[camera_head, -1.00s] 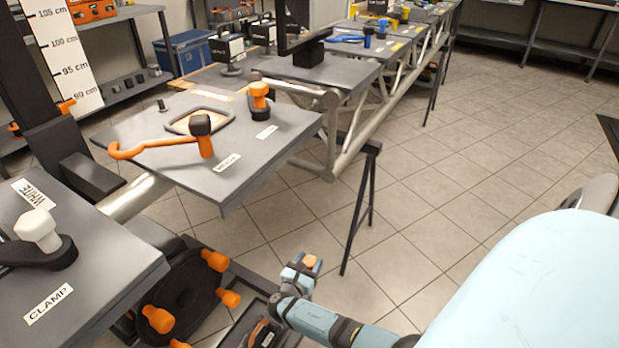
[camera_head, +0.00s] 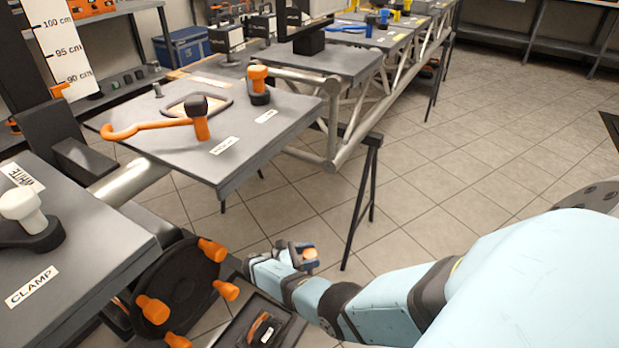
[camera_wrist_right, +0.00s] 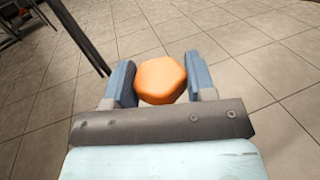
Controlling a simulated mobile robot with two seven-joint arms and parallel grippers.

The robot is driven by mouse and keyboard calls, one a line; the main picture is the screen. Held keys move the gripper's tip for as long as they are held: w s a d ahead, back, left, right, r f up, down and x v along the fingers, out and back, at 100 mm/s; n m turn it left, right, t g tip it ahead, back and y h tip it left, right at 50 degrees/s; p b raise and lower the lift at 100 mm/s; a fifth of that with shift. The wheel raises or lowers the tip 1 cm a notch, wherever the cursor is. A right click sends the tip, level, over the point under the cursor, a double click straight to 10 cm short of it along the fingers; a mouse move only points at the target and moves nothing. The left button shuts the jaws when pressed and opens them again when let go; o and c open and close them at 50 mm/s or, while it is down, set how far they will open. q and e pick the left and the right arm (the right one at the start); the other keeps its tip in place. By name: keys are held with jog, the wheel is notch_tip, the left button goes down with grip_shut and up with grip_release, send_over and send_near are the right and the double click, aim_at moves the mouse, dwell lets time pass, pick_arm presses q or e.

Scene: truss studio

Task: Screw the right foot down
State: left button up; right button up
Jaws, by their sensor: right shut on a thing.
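My right gripper (camera_head: 303,257) is low over the floor at the lower middle of the head view, clear of the benches. It is shut on a rounded, faceted orange piece (camera_wrist_right: 160,79), held between the two blue-grey fingers in the right wrist view. The orange piece looks like a knob or foot; its underside is hidden, and I cannot tell whether it is attached to anything below. My left gripper is out of view.
A black round part (camera_head: 175,284) with several orange knobs stands left of my right arm. A dark tray (camera_head: 228,337) is in front. A grey bench (camera_head: 165,165) holds an orange-handled tool (camera_head: 155,130). A black trestle leg (camera_head: 356,215) stands behind the gripper. Tiled floor at right is clear.

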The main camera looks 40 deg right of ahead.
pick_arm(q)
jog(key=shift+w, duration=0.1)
pick_arm(e)
jog(key=shift+d+m+g+y, duration=0.1)
jog(key=shift+m+g+y, duration=0.3)
jog(key=shift+m+g, duration=0.15)
jog(key=o, duration=0.8)
jog(key=shift+s, duration=0.1)
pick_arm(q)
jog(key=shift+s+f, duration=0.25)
pick_arm(e)
jog(key=shift+o, duration=0.5)
jog(key=shift+v, duration=1.25)
pick_arm(q)
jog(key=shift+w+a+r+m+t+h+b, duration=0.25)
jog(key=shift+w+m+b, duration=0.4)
jog(key=shift+b, duration=0.4)
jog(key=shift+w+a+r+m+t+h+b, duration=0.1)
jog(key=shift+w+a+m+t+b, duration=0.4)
jog(key=shift+b, duration=0.55)
pick_arm(e)
jog(key=shift+v, duration=2.5)
